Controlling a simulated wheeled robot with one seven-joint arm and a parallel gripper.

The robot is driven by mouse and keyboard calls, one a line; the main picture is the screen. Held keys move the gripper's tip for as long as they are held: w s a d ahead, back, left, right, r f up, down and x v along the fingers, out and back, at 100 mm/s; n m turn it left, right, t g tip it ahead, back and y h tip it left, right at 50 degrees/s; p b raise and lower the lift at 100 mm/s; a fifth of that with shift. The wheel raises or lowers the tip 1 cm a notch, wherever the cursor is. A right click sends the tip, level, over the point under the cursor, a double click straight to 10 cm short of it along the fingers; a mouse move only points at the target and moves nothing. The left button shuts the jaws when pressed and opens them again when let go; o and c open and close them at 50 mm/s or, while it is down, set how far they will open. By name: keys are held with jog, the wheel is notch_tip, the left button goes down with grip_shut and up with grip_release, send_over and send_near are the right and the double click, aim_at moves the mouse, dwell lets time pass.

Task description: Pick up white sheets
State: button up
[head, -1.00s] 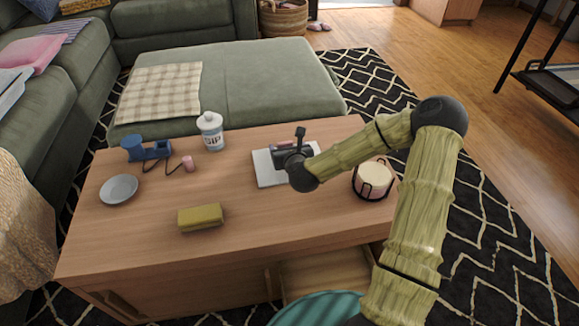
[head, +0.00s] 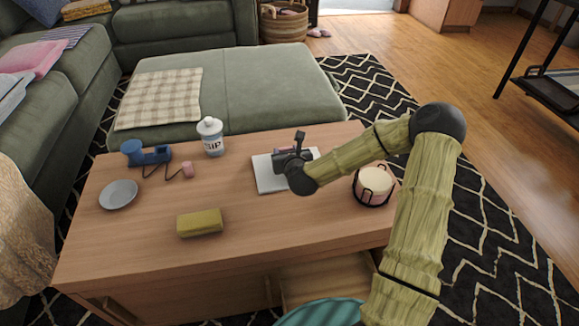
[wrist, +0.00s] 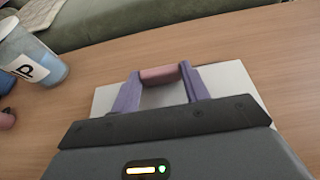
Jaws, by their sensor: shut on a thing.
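The white sheets (head: 270,182) lie flat on the wooden coffee table (head: 255,222), right of its middle. They also show in the wrist view (wrist: 238,84), behind and under the fingers. My gripper (head: 284,151) is above the sheets, pointing toward the far side of the table. In the wrist view my gripper (wrist: 160,76) has its two purple fingers apart, with a small pink cylinder (wrist: 159,74) spanning the gap between them. It is shut on this pink cylinder. The gripper body hides part of the sheets, and I cannot tell how high it is above them.
A candle in a black holder (head: 373,185) stands right of the sheets, under my arm. A white-lidded bottle (head: 211,138), blue object (head: 146,154), another pink piece (head: 187,169), grey bowl (head: 118,194) and yellow block (head: 200,222) stand to the left. The table's front middle is clear.

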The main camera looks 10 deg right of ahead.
jog(key=shift+r, duration=0.1)
notch_tip(320, 180, up, 10)
jog(key=p, duration=0.5)
jog(key=shift+p, duration=0.4)
